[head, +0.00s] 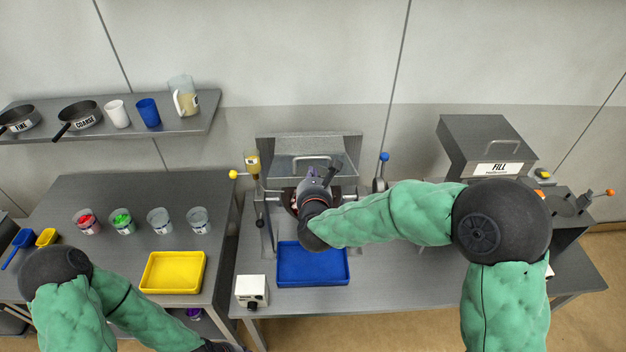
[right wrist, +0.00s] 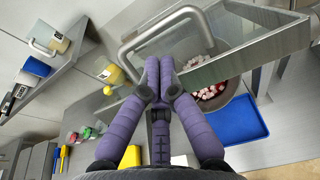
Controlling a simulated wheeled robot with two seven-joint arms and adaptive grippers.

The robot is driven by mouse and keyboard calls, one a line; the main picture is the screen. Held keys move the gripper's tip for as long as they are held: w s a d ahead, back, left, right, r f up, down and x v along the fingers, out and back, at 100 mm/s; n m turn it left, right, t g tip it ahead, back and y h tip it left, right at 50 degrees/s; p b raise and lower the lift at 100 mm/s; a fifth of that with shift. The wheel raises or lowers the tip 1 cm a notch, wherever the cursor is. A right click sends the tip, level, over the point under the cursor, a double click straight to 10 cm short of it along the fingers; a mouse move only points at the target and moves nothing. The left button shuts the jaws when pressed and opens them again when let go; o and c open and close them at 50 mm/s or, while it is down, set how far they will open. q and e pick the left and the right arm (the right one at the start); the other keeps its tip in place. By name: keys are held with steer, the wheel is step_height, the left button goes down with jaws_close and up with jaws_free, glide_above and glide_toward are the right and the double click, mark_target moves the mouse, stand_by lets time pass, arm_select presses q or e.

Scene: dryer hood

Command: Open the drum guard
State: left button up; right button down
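The drum guard (head: 288,168) is a clear panel in a metal frame with a grey bar handle. It stands behind my right gripper in the head view, and its metal edge (right wrist: 250,50) crosses the upper right of the right wrist view. The handle (right wrist: 150,36) is just beyond my right fingertips; I cannot tell whether they touch it. My right gripper (right wrist: 159,64) has its purple fingers together with nothing seen between them. Below the guard edge, the drum (right wrist: 238,104) shows red and white pieces inside. My left arm is low at left; its fingers are out of frame.
A blue tray (head: 312,280) lies in front of the machine, with a white box (head: 252,291) beside it. A yellow tray (head: 173,290) and several cups are on the left table. A lidded FILL box (head: 487,138) is at right. A shelf (head: 190,124) hangs at upper left.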

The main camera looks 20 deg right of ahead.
arm_select(q)
steer(key=shift+r, duration=0.3)
arm_select(e)
steer(key=shift+x, duration=1.2)
steer(key=shift+r, duration=0.1)
